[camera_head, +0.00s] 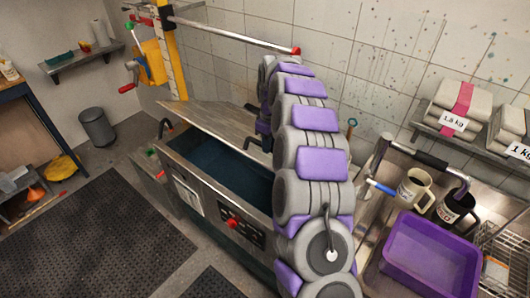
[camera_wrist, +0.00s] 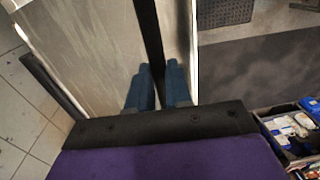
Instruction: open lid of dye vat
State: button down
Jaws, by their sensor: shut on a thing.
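The dye vat (camera_head: 222,212) is a long metal tank with a control panel on its front. Its metal lid (camera_head: 215,121) is raised and tilted toward the wall, and dark blue liquid (camera_head: 215,167) shows inside. In the wrist view, my gripper (camera_wrist: 158,68) has its two blue-grey fingers on either side of a black bar (camera_wrist: 148,25), which looks like the lid's handle. The fingers are shut on this bar. The pale metal lid surface (camera_wrist: 90,50) lies beside it. In the head view, my grey and purple arm hides the gripper and the lid's right part.
A purple tub (camera_head: 430,255) and mugs (camera_head: 414,188) stand on the metal counter at right. A yellow post (camera_head: 168,50) with a crank stands behind the vat's left end. A dark floor mat (camera_head: 90,235) and open floor lie at left.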

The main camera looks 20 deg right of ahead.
jog(key=shift+w+d+r, duration=0.4)
jog(key=shift+d+r, duration=0.05)
jog(key=shift+r, duration=0.2)
jog(key=c, duration=1.4)
grip_release()
jog(key=shift+w+f, duration=0.1)
jog(key=shift+f, duration=0.05)
jog(key=shift+o, duration=0.9)
jog(key=shift+w+d+f, duration=0.1)
jog(key=shift+w, duration=0.05)
jog(key=shift+o, duration=0.8)
jog(key=shift+d, duration=0.15)
